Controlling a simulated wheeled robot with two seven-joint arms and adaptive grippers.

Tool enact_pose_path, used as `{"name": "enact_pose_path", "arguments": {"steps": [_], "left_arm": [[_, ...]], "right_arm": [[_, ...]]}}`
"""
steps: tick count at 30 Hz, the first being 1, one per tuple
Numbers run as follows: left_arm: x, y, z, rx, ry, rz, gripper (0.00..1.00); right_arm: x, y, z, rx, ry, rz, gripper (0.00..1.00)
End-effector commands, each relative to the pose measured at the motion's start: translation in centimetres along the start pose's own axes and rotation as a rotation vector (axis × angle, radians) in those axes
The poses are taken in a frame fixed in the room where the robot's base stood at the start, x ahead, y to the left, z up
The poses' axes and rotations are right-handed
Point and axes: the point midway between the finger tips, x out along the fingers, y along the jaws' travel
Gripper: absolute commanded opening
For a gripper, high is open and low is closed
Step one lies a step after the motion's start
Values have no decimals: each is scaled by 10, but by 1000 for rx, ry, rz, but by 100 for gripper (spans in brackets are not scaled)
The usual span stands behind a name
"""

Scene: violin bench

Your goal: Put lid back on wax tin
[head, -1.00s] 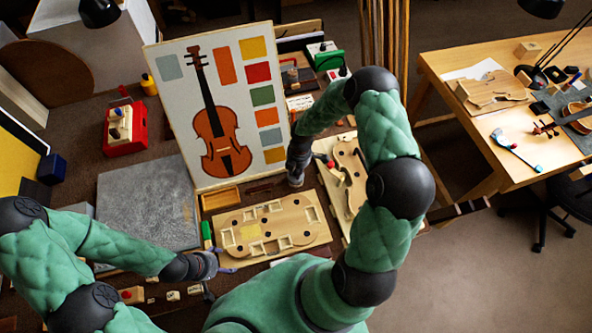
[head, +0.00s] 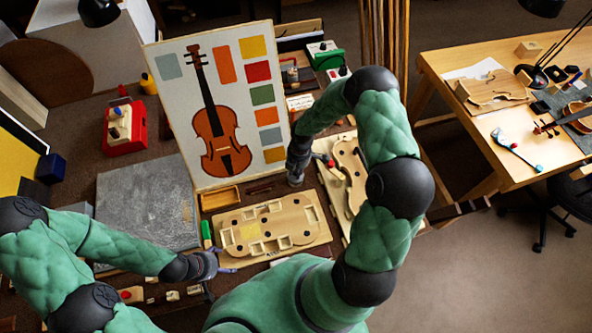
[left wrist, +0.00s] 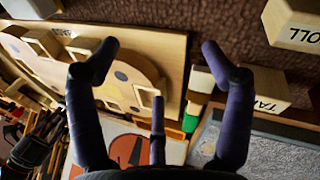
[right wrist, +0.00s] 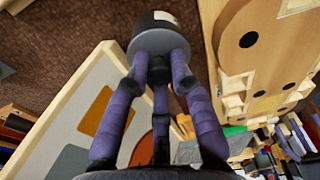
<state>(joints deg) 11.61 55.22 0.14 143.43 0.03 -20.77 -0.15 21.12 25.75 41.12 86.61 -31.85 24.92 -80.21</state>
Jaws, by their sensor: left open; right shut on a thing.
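My right gripper (right wrist: 160,66) is shut on a round grey piece (right wrist: 160,42), probably the wax tin lid. A dark round body with a white label (right wrist: 164,17) shows just beyond it, probably the tin; whether the two touch I cannot tell. In the head view my right gripper (head: 297,172) is by the lower right corner of the violin poster, and its hold is hidden. My left gripper (head: 222,266) is open at the front of the bench. The left wrist view shows its fingers (left wrist: 158,62) apart with nothing gripped.
The violin poster (head: 175,110) stands upright beside my right gripper. A wooden mould board (head: 318,230) lies between the grippers. A violin-shaped piece (head: 346,165) lies to the right of my right gripper. A grey slab (head: 145,205) lies left, and small blocks (head: 172,296) line the front.

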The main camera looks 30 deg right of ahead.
Motion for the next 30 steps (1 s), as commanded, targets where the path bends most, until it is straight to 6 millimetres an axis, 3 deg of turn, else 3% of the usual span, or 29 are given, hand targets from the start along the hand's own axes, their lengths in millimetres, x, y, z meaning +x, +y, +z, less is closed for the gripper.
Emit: {"name": "enact_pose_path", "arguments": {"steps": [5,6,8,15,16,18,19,30], "left_arm": [[0,0,0,0,0,0,81],[0,0,0,0,0,0,81],[0,0,0,0,0,0,81],[0,0,0,0,0,0,81],[0,0,0,0,0,0,81],[0,0,0,0,0,0,81],[0,0,0,0,0,0,81],[-1,0,0,0,0,0,81]], "right_arm": [[0,0,0,0,0,0,1],[0,0,0,0,0,0,32],[0,0,0,0,0,0,49],[0,0,0,0,0,0,51],[0,0,0,0,0,0,54],[0,0,0,0,0,0,72],[0,0,0,0,0,0,74],[-1,0,0,0,0,0,74]]}}
